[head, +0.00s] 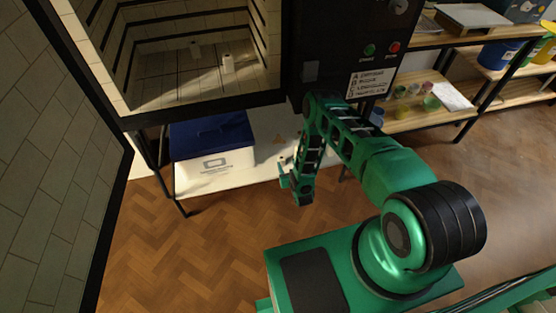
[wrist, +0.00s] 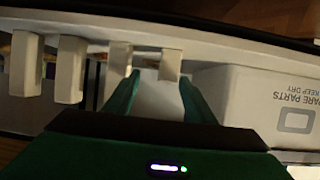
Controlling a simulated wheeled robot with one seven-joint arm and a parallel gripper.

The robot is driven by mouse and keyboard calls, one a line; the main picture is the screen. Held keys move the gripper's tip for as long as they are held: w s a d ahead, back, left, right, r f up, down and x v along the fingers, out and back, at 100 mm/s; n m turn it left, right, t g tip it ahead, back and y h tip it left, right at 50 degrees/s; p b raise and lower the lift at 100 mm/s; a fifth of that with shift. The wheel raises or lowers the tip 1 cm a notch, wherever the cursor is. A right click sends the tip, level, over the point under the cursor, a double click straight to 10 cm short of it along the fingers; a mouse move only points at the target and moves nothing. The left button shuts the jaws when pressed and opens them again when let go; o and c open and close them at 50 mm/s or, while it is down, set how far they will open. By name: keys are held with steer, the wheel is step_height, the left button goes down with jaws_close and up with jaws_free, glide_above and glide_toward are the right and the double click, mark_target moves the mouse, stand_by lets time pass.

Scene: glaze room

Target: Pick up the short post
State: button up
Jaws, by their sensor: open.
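In the wrist view, which shows the shelf upside down, several pale posts stand in a row. The one between my fingers (wrist: 170,65) looks the shortest, so I take it as the short post. Beside it stands another post (wrist: 120,58), partly behind my left finger, then two longer-looking posts (wrist: 70,70) and (wrist: 25,65) farther left. My gripper (wrist: 160,82) is open, its green fingers spread to either side of the short post; contact cannot be told. In the head view my gripper (head: 286,181) is at the low shelf's front edge, and the arm hides most of the posts.
A white spare-parts box (wrist: 255,105) is close to my right finger; the head view shows its blue lid (head: 210,134). The low white shelf (head: 250,178) runs under the open kiln (head: 160,72), which holds two small pale pieces (head: 228,64). The wooden floor (head: 210,250) in front is clear.

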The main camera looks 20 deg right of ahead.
mark_target(283, 161)
steer(key=w, duration=0.1)
steer(key=w+f, duration=0.1)
steer(key=w, duration=0.1)
steer(key=w+a+f, duration=0.1)
steer(key=w, duration=0.1)
steer(key=shift+a, duration=0.1)
steer(key=shift+x, duration=2.2)
steer(key=shift+a, duration=0.15)
steer(key=shift+c, duration=0.3)
steer(key=c, duration=1.1)
